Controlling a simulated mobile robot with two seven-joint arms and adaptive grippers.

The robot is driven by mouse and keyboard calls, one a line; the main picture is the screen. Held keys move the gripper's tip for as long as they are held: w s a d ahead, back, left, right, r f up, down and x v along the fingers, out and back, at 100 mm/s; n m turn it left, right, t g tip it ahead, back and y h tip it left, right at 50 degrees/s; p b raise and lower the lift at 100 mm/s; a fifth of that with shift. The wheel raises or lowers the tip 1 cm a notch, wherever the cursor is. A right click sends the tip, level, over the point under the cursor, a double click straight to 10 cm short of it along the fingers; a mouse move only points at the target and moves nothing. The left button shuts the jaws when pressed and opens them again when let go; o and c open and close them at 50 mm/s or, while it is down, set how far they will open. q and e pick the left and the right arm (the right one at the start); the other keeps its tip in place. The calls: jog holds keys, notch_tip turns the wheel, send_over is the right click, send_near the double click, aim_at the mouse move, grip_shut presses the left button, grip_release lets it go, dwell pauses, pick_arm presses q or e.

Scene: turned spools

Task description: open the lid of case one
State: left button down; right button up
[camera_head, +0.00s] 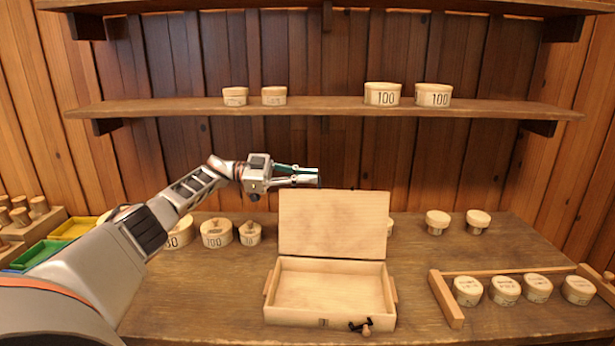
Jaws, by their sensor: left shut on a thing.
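A pale wooden case (330,322) stands on the table in front, its inside bare and empty. A small mark shows on its front wall, next to a dark latch with a wooden toggle (365,328) at the lower right. Its lid (333,225) stands up, about upright, along the back edge of the case. The exact grip is partly hidden behind the fingers. My right gripper is not in view.
Round numbered boxes (216,233) stand left of the case. A wooden rack (446,300) with several round boxes is at right. Two more boxes (437,222) stand behind it. A shelf (330,106) with small boxes runs above. Coloured trays (72,229) sit at far left.

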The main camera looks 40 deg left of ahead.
pick_arm(q)
jog(key=shift+f, duration=0.4)
jog(key=c, duration=2.2)
grip_release()
jog(key=shift+r, duration=0.1)
jog(key=shift+a+r, duration=0.1)
jog(key=v, duration=0.7)
jog(key=shift+s+a, duration=0.15)
jog(key=shift+a, duration=0.05)
